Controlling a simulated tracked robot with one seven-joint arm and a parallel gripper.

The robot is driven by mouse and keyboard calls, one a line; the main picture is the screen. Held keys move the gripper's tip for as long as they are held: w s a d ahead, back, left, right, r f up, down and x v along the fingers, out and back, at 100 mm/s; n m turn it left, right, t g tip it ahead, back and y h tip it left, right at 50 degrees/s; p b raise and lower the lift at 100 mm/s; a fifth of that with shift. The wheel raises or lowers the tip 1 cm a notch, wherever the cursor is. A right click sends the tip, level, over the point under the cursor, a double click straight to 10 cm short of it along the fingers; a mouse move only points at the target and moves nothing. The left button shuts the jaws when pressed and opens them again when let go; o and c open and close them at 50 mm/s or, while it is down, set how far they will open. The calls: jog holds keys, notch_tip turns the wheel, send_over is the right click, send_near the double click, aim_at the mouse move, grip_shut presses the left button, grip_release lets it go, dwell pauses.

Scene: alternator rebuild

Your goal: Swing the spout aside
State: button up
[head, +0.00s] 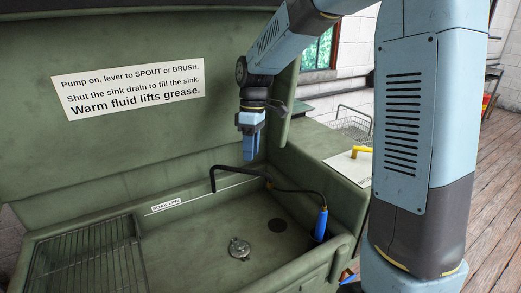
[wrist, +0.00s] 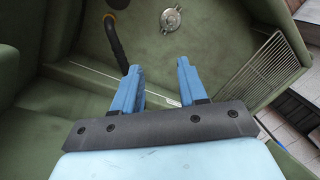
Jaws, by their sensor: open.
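The spout (head: 238,169) is a thin black bent pipe at the back wall of the green sink, its free end turned down over the basin. In the wrist view the spout (wrist: 116,42) runs up and left of my fingers, with a yellowish tip. My gripper (head: 250,157) hangs fingers-down just above the spout in the head view. In the wrist view my gripper (wrist: 157,72) shows two blue fingers spread apart with nothing between them. The spout lies outside the fingers, beside the left one, and I see no clear contact.
A blue-handled brush (head: 321,223) with a black hose stands at the right. A slatted rack (head: 88,255) is at left. A yellow lever (head: 362,150) sits on the right ledge.

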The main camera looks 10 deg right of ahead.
jog(key=s+d+r, duration=0.1)
jog(key=s+r, duration=0.2)
jog(key=s, duration=0.3)
jog(key=shift+s+d, duration=0.35)
jog(key=shift+c, duration=0.4)
